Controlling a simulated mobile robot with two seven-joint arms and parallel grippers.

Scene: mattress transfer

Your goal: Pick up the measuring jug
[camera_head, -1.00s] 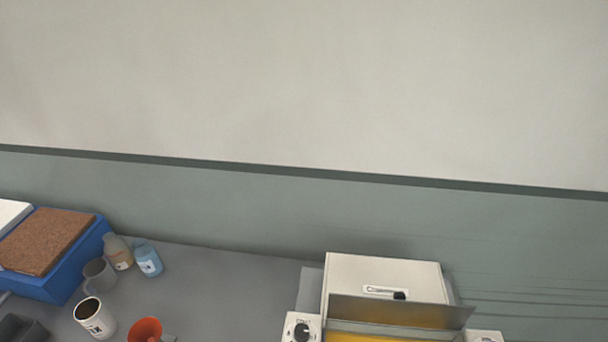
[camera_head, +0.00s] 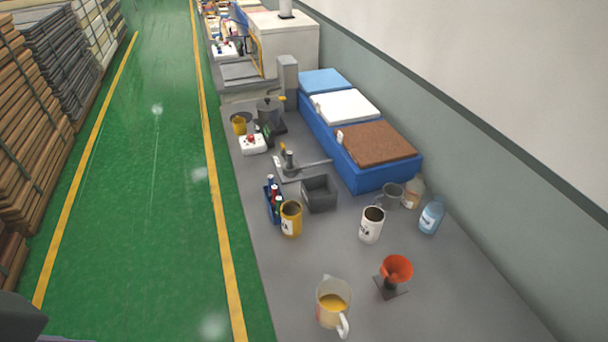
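The measuring jug (camera_head: 333,303) stands upright near the front of the grey bench, in the lower middle of the head view. It is see-through, with yellow-orange contents and a whitish handle toward the lower right. Neither gripper shows in this view. A dark grey part shows at the lower left edge, and I cannot tell what it is.
On the grey bench (camera_head: 455,300), an orange funnel on a stand (camera_head: 396,270) is right of the jug. Green floor (camera_head: 150,220) is clear at left.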

